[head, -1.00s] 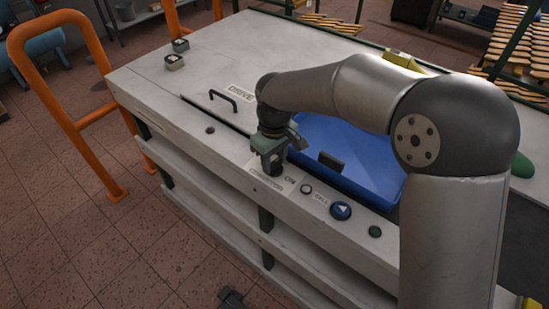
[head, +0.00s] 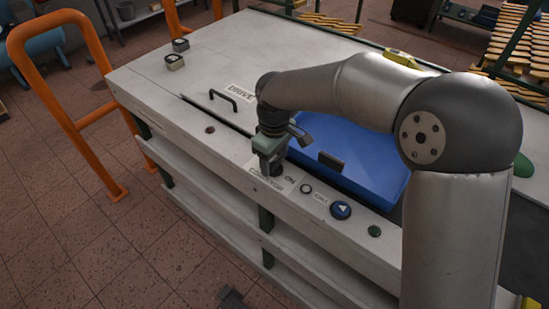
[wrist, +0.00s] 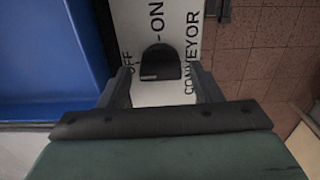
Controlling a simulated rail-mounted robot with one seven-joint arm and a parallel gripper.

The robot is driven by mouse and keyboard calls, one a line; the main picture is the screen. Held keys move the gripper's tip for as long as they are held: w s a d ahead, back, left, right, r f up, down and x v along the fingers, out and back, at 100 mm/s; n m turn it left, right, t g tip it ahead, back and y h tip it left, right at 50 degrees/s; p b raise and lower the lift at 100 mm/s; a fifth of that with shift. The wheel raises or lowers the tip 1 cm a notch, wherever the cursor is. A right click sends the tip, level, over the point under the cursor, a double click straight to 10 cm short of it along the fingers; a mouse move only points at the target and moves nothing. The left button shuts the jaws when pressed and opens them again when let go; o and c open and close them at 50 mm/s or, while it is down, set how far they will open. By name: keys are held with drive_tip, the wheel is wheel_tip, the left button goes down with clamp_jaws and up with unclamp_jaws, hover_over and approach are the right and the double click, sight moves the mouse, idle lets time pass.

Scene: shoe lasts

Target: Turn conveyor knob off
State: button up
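The black conveyor knob (wrist: 161,60) sits on a white plate lettered OFF, ON and CONVEYOR in the wrist view. A small pale mark shows on its lower left, on the side of the OFF lettering. My gripper (wrist: 161,86) is open, with one finger on each side of the knob and a narrow gap showing on both sides. In the head view my gripper (head: 270,168) points down at the conveyor label plate (head: 267,179) on the bench's front edge and hides the knob there.
A call button (head: 340,210), a small white button (head: 306,188) and a green lamp (head: 375,231) lie right of the plate. A red lamp (head: 210,130) and a drive handle (head: 224,99) lie left. A blue tray (head: 375,165) lies behind my gripper.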

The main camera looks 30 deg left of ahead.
sight(274, 162)
idle(0.3)
wheel_tip(274, 162, up, 17)
drive_tip(key=shift+r, duration=0.2)
idle(0.6)
drive_tip(key=d+f+m, duration=0.2)
drive_tip(key=d+m, duration=0.2)
drive_tip(key=d, duration=0.9)
drive_tip(key=d+f+m, duration=0.2)
drive_tip(key=d+m, duration=0.2)
drive_tip(key=d, duration=0.8)
drive_tip(key=s+d+f+m, duration=0.4)
drive_tip(key=s+d, duration=0.2)
drive_tip(key=d, duration=0.2)
drive_tip(key=s+d+f+m, duration=0.4)
drive_tip(key=s+d, duration=0.2)
drive_tip(key=d, duration=0.3)
drive_tip(key=shift+f+m, duration=0.4)
